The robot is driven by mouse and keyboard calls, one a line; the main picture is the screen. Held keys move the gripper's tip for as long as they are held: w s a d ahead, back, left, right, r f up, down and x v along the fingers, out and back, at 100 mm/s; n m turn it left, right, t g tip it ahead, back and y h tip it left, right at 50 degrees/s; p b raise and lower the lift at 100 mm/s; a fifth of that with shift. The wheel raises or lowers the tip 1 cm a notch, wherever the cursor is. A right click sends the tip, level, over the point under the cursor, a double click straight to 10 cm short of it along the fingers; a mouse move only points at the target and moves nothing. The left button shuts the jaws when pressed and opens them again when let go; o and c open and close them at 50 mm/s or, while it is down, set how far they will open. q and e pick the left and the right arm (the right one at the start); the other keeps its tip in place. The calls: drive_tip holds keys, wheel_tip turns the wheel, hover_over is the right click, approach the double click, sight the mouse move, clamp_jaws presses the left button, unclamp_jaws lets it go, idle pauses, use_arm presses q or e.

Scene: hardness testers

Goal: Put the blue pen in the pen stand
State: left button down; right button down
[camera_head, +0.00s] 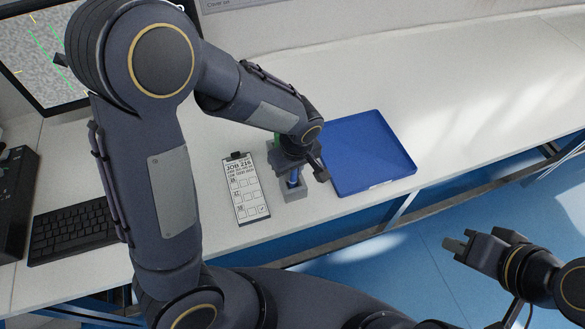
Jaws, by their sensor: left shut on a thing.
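The blue pen (293,178) is held upright in my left gripper (306,172), which is shut on it. The gripper is over the front part of the bench and hides the pen's upper part. The grey pen stand (296,193) is directly below, close to the bench's front edge. The pen's lower end is at the stand's top; I cannot tell whether it is inside the stand or just above it. My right gripper (461,240) is open and empty, out over the blue floor at the right.
A blue tray (372,150) lies right of the stand. A clipboard with a job sheet (246,190) lies to its left. A keyboard (75,230) and a monitor (35,45) are further left. A green thing behind my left gripper is mostly hidden. The bench at the right is clear.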

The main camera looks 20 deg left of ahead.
use_arm(q)
drive_tip(key=shift+f+b, duration=0.7)
drive_tip(key=shift+f, duration=0.2)
drive_tip(key=c, duration=1.2)
unclamp_jaws()
drive_tip(key=shift+r, duration=0.1)
drive_tip(key=shift+c, duration=0.2)
drive_tip(key=shift+r, duration=0.1)
drive_tip(key=r, duration=0.7)
drive_tip(key=shift+s+d+r, duration=0.3)
drive_tip(key=shift+s+d, duration=0.05)
drive_tip(key=s+a+r+m+t+h, duration=0.2)
drive_tip(key=s+a, duration=0.3)
drive_tip(key=s, duration=0.3)
drive_tip(key=s+a+r+m+t+h, duration=0.2)
drive_tip(key=s+a+r+m, duration=0.2)
drive_tip(key=s, duration=0.3)
drive_tip(key=shift+s+a+r+m+t+h, duration=0.3)
drive_tip(key=shift+s+a+r+m+h, duration=0.1)
drive_tip(key=shift+r+m, duration=0.25)
